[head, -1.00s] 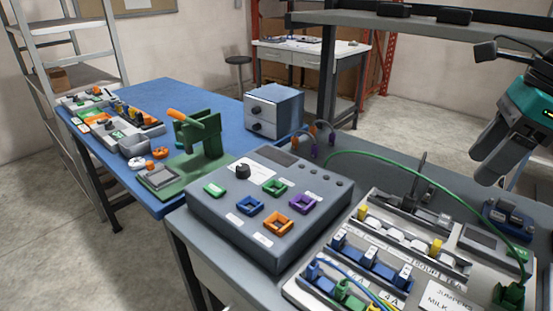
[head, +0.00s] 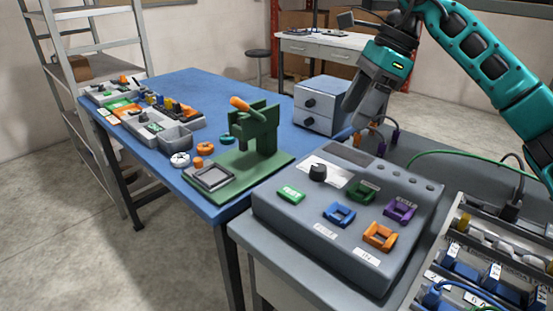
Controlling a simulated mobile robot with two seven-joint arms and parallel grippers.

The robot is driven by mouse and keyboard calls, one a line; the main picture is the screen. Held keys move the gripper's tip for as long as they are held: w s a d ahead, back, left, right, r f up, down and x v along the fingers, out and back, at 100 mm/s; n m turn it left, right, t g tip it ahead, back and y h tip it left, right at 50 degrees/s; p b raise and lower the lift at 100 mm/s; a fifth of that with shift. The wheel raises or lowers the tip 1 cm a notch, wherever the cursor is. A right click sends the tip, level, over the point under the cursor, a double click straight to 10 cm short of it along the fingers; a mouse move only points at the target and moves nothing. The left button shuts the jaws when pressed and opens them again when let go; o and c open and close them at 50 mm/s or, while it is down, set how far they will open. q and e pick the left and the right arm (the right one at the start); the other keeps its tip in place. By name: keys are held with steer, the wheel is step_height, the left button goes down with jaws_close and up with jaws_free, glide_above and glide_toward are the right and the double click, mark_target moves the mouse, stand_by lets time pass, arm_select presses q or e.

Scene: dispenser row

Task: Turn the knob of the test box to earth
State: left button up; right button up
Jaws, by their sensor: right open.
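The test box (head: 290,222) is a grey sloped box on the near grey bench. Its black round knob (head: 318,173) stands at the upper left of the top face, beside a white label plate. The top also carries a green button (head: 291,194) and blue, green, purple and orange square sockets. The knob's pointer and label text are too small to read. My right gripper (head: 352,118) hangs above and behind the box, to the right of the knob and clear of it. It is open, with nothing seen between its fingers. My left gripper is not in view.
A green press (head: 258,135) with an orange handle stands on the blue table (head: 190,85) to the left. A grey drawer unit (head: 322,103) is behind. Space above the knob is clear.

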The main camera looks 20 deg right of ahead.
mark_target(319, 167)
steer(key=x, duration=0.6)
steer(key=b+x, duration=0.1)
steer(key=x, duration=0.6)
steer(key=shift+w+a, duration=0.2)
steer(key=shift+r, duration=0.1)
steer(key=c, duration=1)
